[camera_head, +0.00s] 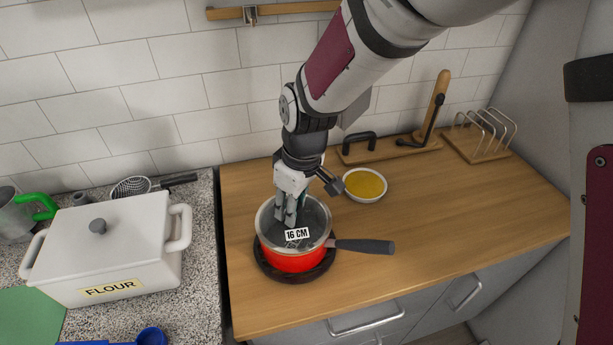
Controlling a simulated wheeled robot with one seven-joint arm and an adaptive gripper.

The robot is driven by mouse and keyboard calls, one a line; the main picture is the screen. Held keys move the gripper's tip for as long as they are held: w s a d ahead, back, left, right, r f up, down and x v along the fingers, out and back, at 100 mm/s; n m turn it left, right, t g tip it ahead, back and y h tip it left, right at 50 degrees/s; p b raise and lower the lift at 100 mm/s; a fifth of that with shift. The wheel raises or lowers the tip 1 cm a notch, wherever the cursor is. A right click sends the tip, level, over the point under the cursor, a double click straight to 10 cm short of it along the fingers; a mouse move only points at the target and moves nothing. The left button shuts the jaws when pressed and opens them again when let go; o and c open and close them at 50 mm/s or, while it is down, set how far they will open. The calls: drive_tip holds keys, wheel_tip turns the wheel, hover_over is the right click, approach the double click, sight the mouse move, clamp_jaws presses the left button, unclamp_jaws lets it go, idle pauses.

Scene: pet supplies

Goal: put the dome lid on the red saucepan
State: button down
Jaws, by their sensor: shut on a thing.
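The red saucepan (294,262) stands on a dark round trivet (262,268) on the wooden worktop, its dark handle (365,246) pointing right. The see-through dome lid (316,222) with a pale rim and a "16 CM" label is at the top of the saucepan. My gripper (290,220) reaches down from above and is shut on the lid near its middle. The fingers hide the lid's knob. I cannot tell whether the rim is seated all round or slightly raised.
A bowl of yellow contents (365,184) stands close behind on the right. A white flour box (105,250) stands on the speckled counter at left. A toast rack (482,138) and a wooden stand (390,148) are at the back. The worktop's right side is clear.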

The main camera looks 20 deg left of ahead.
drive_tip(key=shift+f, duration=0.1)
idle(0.6)
drive_tip(key=c, duration=1.1)
unclamp_jaws()
drive_tip(key=r, duration=0.4)
drive_tip(key=d+r, duration=0.1)
drive_tip(key=r, duration=0.7)
drive_tip(key=shift+s+d, duration=0.25)
drive_tip(key=shift+d, duration=0.15)
drive_tip(key=s+d+r+m+t, duration=0.1)
drive_tip(key=d+r+m, duration=0.25)
drive_tip(key=d, duration=0.55)
drive_tip(key=s+d+r+m+t, duration=0.1)
drive_tip(key=d+r+m+t, duration=0.15)
drive_tip(key=d+r, duration=0.45)
drive_tip(key=s+d+m, duration=0.2)
drive_tip(key=s+d, duration=0.1)
drive_tip(key=d, duration=0.2)
drive_tip(key=s+d+m+t+h, duration=0.1)
drive_tip(key=s+d+m, duration=0.2)
drive_tip(key=d, duration=0.3)
drive_tip(key=s+d+m, duration=0.3)
drive_tip(key=s+d, duration=0.1)
drive_tip(key=d, duration=0.1)
drive_tip(key=shift+s+d+f+t+h, duration=0.15)
drive_tip(key=shift+f+t+h, duration=0.1)
drive_tip(key=shift+t+h, duration=0.15)
